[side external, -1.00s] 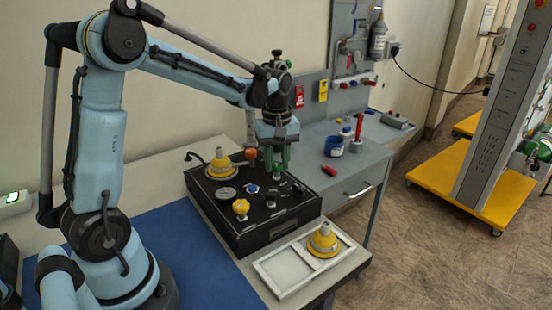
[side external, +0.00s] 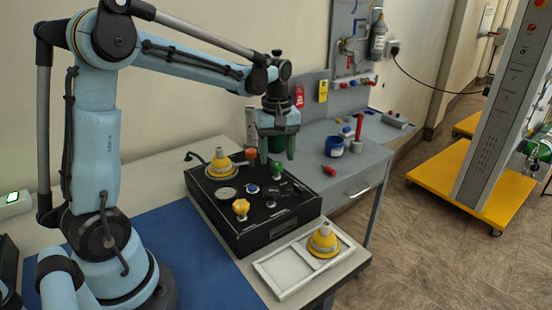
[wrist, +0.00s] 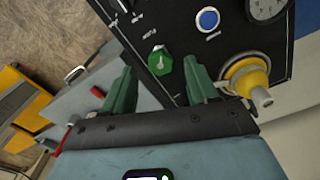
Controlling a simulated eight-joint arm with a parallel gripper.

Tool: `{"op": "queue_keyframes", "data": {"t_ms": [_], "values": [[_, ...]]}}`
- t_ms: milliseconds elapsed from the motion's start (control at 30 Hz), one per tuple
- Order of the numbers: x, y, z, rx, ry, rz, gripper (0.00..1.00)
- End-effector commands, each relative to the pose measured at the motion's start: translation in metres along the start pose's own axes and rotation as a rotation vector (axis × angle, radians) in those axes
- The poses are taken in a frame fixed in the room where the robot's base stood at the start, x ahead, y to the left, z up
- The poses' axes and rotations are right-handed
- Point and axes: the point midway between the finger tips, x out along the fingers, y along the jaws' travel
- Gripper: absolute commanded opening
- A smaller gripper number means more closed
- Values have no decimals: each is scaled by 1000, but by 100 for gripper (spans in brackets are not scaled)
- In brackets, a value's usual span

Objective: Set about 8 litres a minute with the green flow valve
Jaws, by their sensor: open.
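The green flow valve (wrist: 160,60) is a green knob with a pale pointer mark on the black panel (wrist: 225,42). In the side view the valve (side external: 277,168) shows just below my fingertips. My gripper (side external: 277,156) is open and empty above it, with a gap visible between fingers and knob. In the wrist view my gripper's green fingers (wrist: 159,66) stand either side of the valve, apart from it. The lettering and scale beside the knob are too small to read, so the set flow cannot be told.
A blue button (wrist: 208,19), a round gauge (wrist: 268,8) and a yellow fitting (wrist: 248,76) share the panel. In the side view, a yellow cone (side external: 219,166) and an orange ball (side external: 251,154) stand at its back. A white tray (side external: 262,276) lies in front.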

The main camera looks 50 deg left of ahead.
Motion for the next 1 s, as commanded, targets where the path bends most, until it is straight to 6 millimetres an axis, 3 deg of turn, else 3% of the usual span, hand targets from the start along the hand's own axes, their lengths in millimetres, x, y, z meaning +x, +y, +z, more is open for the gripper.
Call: {"op": "queue_keyframes", "data": {"t_ms": [300,500,700,1000], "values": [[-56,0,0,0,0,0,58],[-83,0,0,0,0,0,58],[-96,0,0,0,0,0,58],[-97,0,0,0,0,0,58]]}}
